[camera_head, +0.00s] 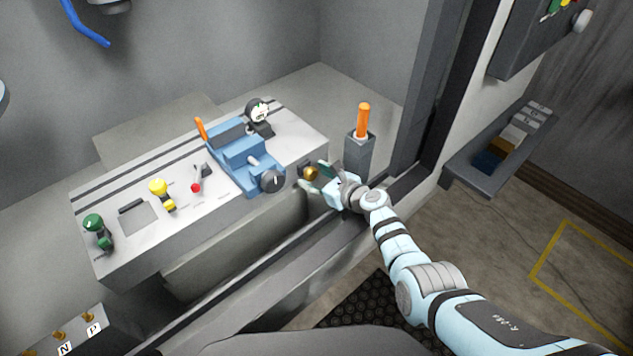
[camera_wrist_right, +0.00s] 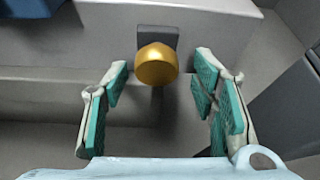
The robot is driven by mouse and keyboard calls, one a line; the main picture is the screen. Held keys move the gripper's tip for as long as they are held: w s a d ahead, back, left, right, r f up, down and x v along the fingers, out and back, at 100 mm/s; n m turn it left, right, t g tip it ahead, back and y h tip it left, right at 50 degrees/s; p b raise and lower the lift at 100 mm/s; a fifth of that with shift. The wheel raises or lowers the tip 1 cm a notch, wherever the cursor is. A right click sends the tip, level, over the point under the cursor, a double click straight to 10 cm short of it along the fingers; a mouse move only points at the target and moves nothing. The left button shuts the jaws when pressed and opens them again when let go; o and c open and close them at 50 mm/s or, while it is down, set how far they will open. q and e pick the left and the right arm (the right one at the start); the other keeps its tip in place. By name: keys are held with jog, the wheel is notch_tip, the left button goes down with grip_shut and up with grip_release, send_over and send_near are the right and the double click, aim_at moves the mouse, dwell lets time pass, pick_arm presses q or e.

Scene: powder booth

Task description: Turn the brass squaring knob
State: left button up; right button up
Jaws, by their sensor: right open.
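The brass squaring knob (camera_head: 310,173) sits on the front right of the grey bench fixture, on a dark square mount. In the right wrist view the round brass knob (camera_wrist_right: 156,65) shows at upper middle, ahead of and between the spread fingers. My right gripper (camera_head: 316,178) is open, its teal-padded fingers on either side of the knob. The right wrist view shows the same open gripper (camera_wrist_right: 158,95) with gaps between both pads and the knob. My left gripper is not in view.
A blue vise (camera_head: 238,155) with a dark round knob (camera_head: 271,181) stands left of the brass knob. An orange-handled grey post (camera_head: 360,150) rises close to the right. The booth's lower frame (camera_head: 290,310) runs below my right arm. A shelf (camera_head: 480,185) hangs at right.

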jog(key=shift+s+a+r, duration=0.1)
jog(key=shift+s+r, duration=0.35)
jog(key=shift+s, duration=0.05)
jog(key=c, duration=0.3)
jog(key=shift+w+f, duration=0.15)
jog(key=shift+w, duration=0.05)
jog(key=c, duration=0.3)
jog(key=shift+w+f, duration=0.1)
jog(key=c, duration=0.3)
jog(key=shift+c, duration=1.3)
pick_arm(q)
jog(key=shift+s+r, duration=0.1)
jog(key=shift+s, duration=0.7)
